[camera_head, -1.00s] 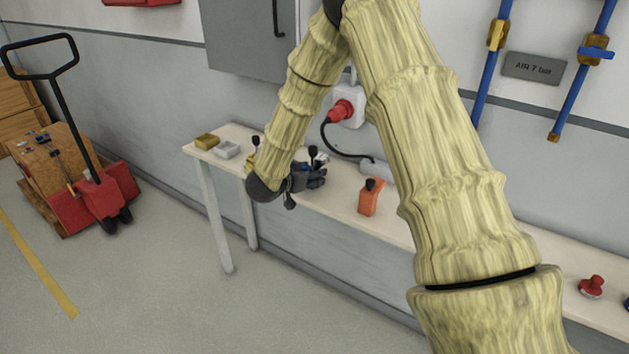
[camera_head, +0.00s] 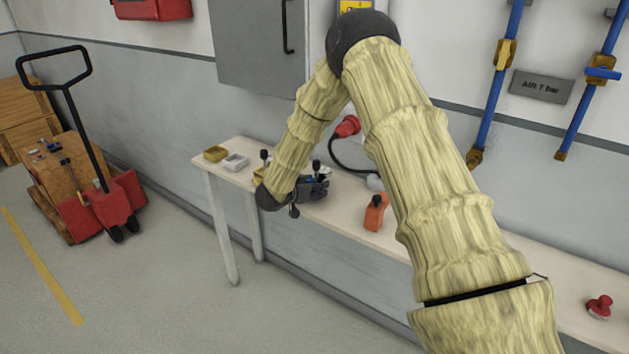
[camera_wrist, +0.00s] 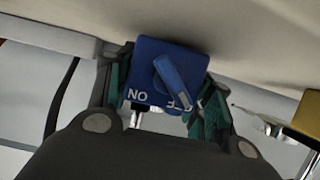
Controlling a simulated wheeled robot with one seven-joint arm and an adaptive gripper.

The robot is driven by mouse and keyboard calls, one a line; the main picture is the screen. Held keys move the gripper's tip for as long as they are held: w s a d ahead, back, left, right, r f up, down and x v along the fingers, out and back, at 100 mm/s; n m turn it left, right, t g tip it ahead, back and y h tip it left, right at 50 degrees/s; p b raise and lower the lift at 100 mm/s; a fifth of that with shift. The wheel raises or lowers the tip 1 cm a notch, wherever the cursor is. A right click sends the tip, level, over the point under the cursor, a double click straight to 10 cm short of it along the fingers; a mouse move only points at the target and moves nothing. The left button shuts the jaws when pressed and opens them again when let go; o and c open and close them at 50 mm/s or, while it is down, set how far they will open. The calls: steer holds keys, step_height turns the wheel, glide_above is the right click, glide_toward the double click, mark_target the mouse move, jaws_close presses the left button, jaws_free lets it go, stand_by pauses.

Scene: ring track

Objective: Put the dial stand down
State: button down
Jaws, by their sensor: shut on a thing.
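The dial stand (camera_wrist: 147,62) is a blue block with a blue lever-like knob and white ON/OFF lettering, upside down in the wrist view. My gripper (camera_wrist: 165,90) is shut on it, with a green-padded finger at each side. The pale bench top fills the top of that view, close to the block; I cannot tell whether they touch. In the head view my gripper (camera_head: 313,188) is low over the left part of the bench (camera_head: 345,212), and the stand is mostly hidden by the fingers and forearm.
An orange block with a black knob (camera_head: 375,213) stands right of my gripper. A yellow tray (camera_head: 215,154) and a whitish tray (camera_head: 236,162) are at the bench's left end. A red button (camera_head: 599,307) is far right. Bare bench lies between the orange block and the button.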

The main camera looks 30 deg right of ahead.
steer(key=shift+f, duration=0.15)
steer(key=c, duration=0.6)
jaws_free()
steer(key=shift+f, duration=0.15)
